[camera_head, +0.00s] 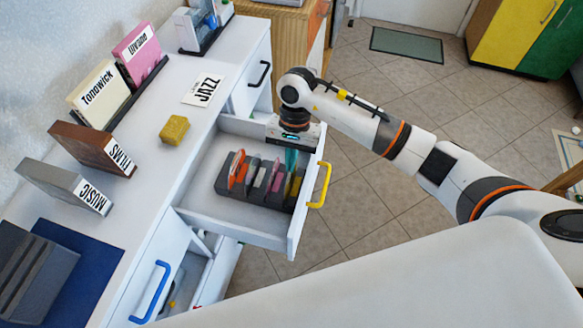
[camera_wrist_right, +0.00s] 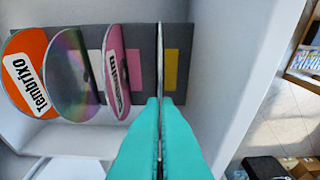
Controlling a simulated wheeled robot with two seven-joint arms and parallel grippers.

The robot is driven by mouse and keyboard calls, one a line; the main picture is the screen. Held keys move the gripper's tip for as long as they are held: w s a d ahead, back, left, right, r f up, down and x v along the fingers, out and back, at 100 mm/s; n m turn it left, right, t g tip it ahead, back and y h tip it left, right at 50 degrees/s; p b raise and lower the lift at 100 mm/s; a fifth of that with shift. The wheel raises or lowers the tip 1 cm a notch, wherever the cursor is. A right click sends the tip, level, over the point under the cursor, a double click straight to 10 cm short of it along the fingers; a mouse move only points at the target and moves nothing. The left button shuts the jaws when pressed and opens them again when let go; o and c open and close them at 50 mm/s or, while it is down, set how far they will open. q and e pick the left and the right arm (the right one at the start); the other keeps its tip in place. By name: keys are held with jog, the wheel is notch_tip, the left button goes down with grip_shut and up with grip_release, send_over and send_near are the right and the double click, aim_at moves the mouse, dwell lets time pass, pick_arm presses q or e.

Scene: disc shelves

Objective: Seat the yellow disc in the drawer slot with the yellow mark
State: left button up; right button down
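My right gripper (camera_head: 291,160) is over the far end of the open drawer (camera_head: 190,190), its teal fingers pointing down at the dark slotted rack (camera_head: 228,195). In the right wrist view the fingers (camera_wrist_right: 160,110) are shut on a thin disc (camera_wrist_right: 160,60), seen edge-on and upright. Its face colour is hidden. The disc stands in line with the rack, just left of the yellow mark (camera_wrist_right: 171,70) and right of a pink mark (camera_wrist_right: 133,68). I cannot tell how deep it sits in the slot. My left gripper is not in view.
An orange disc (camera_wrist_right: 28,70), a silver disc (camera_wrist_right: 72,72) and a pink disc (camera_wrist_right: 116,72) stand in the rack's other slots. The drawer front with its yellow handle (camera_head: 320,185) is close by. A yellow block (camera_head: 174,130) and several cases stand on the counter.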

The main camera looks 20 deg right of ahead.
aim_at(291, 178)
notch_tip(291, 178, down, 2)
jog(key=shift+f+b, duration=0.1)
jog(key=shift+b, duration=0.2)
jog(key=shift+f, duration=0.25)
jog(key=c, duration=1.7)
grip_release()
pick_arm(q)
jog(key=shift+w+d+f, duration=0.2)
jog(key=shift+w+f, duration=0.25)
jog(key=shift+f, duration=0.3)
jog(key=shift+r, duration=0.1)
pick_arm(e)
jog(key=shift+r, duration=0.15)
